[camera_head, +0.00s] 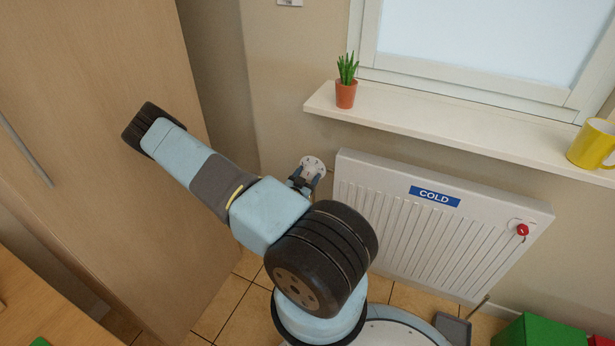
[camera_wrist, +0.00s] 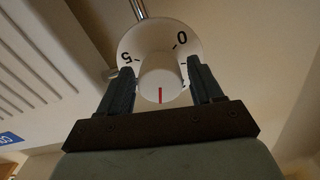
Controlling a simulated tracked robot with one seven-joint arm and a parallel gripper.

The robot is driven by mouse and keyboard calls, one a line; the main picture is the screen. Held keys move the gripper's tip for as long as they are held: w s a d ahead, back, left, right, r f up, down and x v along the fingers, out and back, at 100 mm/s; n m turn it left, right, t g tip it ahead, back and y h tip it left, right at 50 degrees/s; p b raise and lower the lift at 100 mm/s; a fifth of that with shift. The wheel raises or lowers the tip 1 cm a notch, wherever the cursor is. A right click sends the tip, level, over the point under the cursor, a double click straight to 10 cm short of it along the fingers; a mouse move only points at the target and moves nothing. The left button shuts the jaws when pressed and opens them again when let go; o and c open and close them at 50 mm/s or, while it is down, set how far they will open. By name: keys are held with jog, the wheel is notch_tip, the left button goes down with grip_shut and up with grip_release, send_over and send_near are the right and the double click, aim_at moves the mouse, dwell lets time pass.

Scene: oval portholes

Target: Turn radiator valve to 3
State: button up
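The radiator valve (camera_head: 314,164) has a round white dial and stands left of the white radiator (camera_head: 372,205). In the wrist view the dial face (camera_wrist: 150,38) shows a 0 at upper right and a 5 at upper left. Its lower numbers are mostly hidden. The white knob (camera_wrist: 162,72) has a red mark pointing to the picture's bottom. My gripper (camera_wrist: 162,80) has one dark finger on each side of the knob, and both seem to touch it. My gripper (camera_head: 304,182) is small and partly hidden by my arm in the head view.
A blue COLD sign (camera_head: 435,196) and a red knob (camera_head: 522,230) are on the radiator. Above it, a sill (camera_head: 430,130) holds a potted plant (camera_head: 346,82) and a yellow mug (camera_head: 592,144). A wooden cabinet (camera_head: 90,60) stands left. A green box (camera_head: 540,330) is at lower right.

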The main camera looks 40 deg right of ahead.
jog(key=c, duration=0.8)
jog(key=shift+m, duration=0.3)
jog(key=shift+m, duration=0.3)
jog(key=o, duration=1)
jog(key=v, duration=1.3)
jog(key=shift+a, duration=0.4)
